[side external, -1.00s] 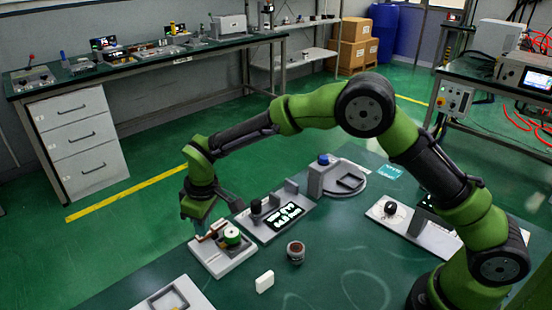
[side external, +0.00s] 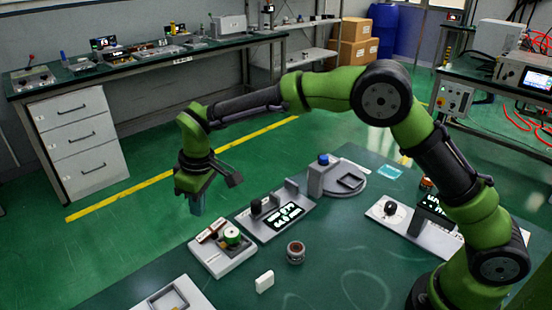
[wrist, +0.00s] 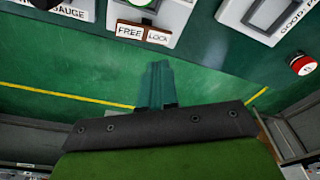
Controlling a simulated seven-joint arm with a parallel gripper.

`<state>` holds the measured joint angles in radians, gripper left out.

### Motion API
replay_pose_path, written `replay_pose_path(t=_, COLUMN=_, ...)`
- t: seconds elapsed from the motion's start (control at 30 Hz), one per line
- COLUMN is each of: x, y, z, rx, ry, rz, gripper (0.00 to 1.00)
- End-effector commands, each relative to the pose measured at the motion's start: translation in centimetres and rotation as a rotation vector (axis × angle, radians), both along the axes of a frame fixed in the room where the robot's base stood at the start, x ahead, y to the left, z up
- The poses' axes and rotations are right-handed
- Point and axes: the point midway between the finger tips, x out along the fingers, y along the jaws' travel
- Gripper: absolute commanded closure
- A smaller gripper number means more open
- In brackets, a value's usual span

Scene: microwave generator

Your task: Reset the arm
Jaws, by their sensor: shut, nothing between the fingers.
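My gripper (side external: 196,203) hangs above the far left edge of the green table, pointing down. It is higher than the devices and touches none of them. In the wrist view its fingers (wrist: 155,84) are together with nothing held between them. In the wrist view the block shows as a plate (wrist: 144,33) reading FREE and LOCK.
A grey display unit (side external: 275,217), a station with a blue knob (side external: 323,160), a small round red-and-grey part (side external: 296,252) and a white block (side external: 264,281) stand on the table. A grey frame tray (side external: 170,300) lies at the front left. The space around the raised gripper is clear.

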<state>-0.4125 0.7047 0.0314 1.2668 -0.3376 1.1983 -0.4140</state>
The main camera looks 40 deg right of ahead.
Motion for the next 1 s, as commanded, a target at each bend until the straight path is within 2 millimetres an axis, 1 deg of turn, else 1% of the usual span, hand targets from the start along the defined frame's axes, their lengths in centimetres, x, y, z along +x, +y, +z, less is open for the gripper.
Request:
replay_pose_path(t=0.13, x=0.0, y=0.0, z=0.5, rx=0.0, ry=0.0, rz=0.0, gripper=1.0)
replay_pose_path(t=0.47, x=0.1, y=0.1, z=0.4, rx=0.006, ry=-0.003, rz=-0.025, gripper=1.0)
replay_pose_path(t=0.53, x=-0.9, y=-0.2, z=-0.9, rx=0.008, ry=0.025, rz=-0.054, gripper=1.0)
replay_pose_path(t=0.57, x=-1.4, y=-0.4, z=-1.0, rx=0.009, ry=0.034, rz=-0.067, gripper=1.0)
replay_pose_path(t=0.63, x=-2.6, y=-1.2, z=-0.3, rx=0.025, ry=0.04, rz=-0.112, gripper=1.0)
replay_pose_path(t=0.87, x=-7.8, y=-6.6, z=4.8, rx=0.11, ry=0.009, rz=-0.318, gripper=1.0)
replay_pose_path(t=0.97, x=-10.7, y=-9.2, z=7.1, rx=0.155, ry=-0.02, rz=-0.413, gripper=1.0)
replay_pose_path(t=1.0, x=-11.9, y=-10.2, z=7.9, rx=0.174, ry=-0.033, rz=-0.452, gripper=1.0)
